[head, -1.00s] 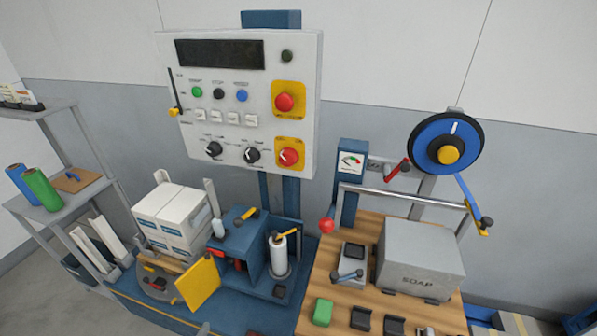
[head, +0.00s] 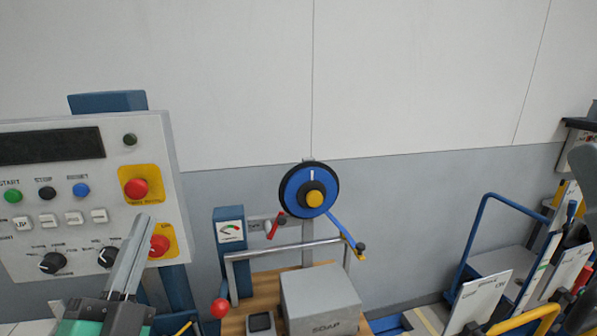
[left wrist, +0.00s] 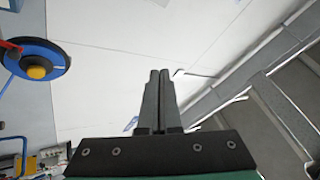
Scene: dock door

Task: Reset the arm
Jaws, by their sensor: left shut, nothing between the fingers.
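My left gripper (head: 133,255) stands at the lower left of the head view, in front of the control panel (head: 70,265). Its two long grey fingers point up and lie together, with nothing between them. In the left wrist view the shut fingers (left wrist: 158,95) point up toward the white wall and upper part of the room. The left gripper covers part of the panel's lower right, close to a dark knob and a red button.
A blue wheel (head: 295,190) with a yellow hub is above a soap box (head: 325,305) on a wooden bench. A red ball knob (head: 220,308) stands at the bench's left. A blue-handled cart (head: 470,235) is at the right. The upper wall area is clear.

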